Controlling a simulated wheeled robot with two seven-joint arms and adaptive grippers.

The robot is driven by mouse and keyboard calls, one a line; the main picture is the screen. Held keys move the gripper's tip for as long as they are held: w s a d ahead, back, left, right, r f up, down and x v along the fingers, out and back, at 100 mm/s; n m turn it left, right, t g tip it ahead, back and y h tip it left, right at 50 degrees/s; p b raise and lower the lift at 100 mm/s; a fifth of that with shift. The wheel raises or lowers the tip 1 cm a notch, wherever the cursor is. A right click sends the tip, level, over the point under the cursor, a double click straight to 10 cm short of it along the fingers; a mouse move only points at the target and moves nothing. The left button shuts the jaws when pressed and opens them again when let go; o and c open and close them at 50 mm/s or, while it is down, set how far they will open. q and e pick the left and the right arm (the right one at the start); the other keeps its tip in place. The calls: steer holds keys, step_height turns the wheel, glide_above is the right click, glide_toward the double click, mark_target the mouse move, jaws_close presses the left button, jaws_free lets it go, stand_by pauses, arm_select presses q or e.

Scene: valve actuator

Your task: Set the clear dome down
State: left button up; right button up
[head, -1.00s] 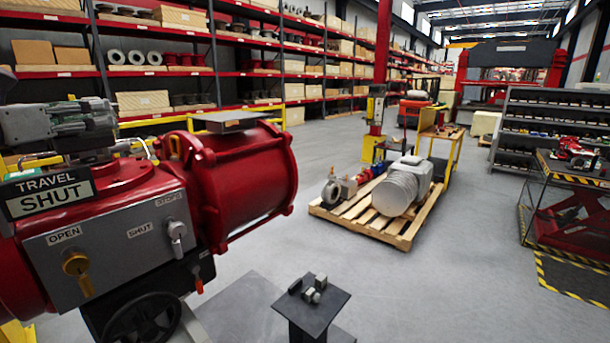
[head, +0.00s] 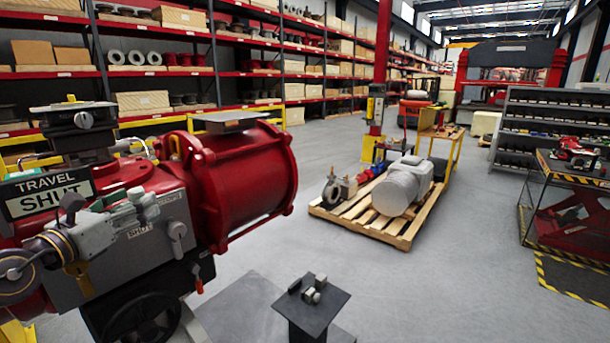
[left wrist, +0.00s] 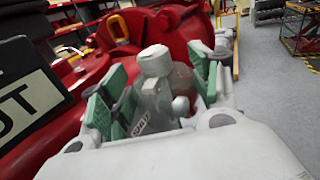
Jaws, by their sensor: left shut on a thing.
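My left gripper (head: 128,212) is in front of the grey control panel on the red valve actuator (head: 240,180), near its SHUT label. In the left wrist view the gripper's green pads (left wrist: 160,88) stand apart, shut on a see-through piece, which I take as the clear dome (left wrist: 160,98). Grey knob-like shapes show through or beside it, so its outline is hard to tell. In the head view the dome is too faint to make out. The actuator's dark top unit (head: 75,115) carries a flat plate and a knob. My right gripper is not in view.
A small dark stand (head: 312,302) with several small grey pieces on its top is at the lower middle. A TRAVEL SHUT sign (head: 47,194) and a black handwheel (head: 145,322) are close to the gripper. A wooden pallet (head: 375,215) lies beyond on open floor.

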arm_select(q)
steer(key=s+d+f+y, duration=0.1)
steer(key=d+f, duration=0.3)
steer(key=f, duration=0.9)
steer(key=s+d+f+n+y, duration=0.1)
steer(key=d+f, duration=0.4)
steer(key=f, duration=0.9)
steer(key=s+d+f+n+y, duration=0.1)
steer(key=d+f, duration=0.4)
steer(key=f, duration=0.8)
steer(key=shift+s+f+y, duration=0.25)
steer(key=shift+s+y, duration=0.15)
steer(key=shift+s, duration=0.15)
steer(key=shift+w+d+n+t, duration=0.15)
steer(key=shift+d+n+t, duration=0.15)
steer(key=shift+d, duration=0.65)
steer(key=shift+a+f, duration=0.1)
steer(key=shift+s+a+f+b, duration=0.1)
steer(key=shift+a+f+b, duration=0.1)
steer(key=shift+f+b, duration=0.5)
steer(key=shift+s+a+f+b, duration=0.1)
steer(key=shift+a+f+b, duration=0.15)
steer(key=shift+f+b, duration=0.4)
steer(key=shift+a+f+b, duration=0.2)
steer(key=shift+f+b, duration=0.35)
steer(key=shift+f, duration=0.25)
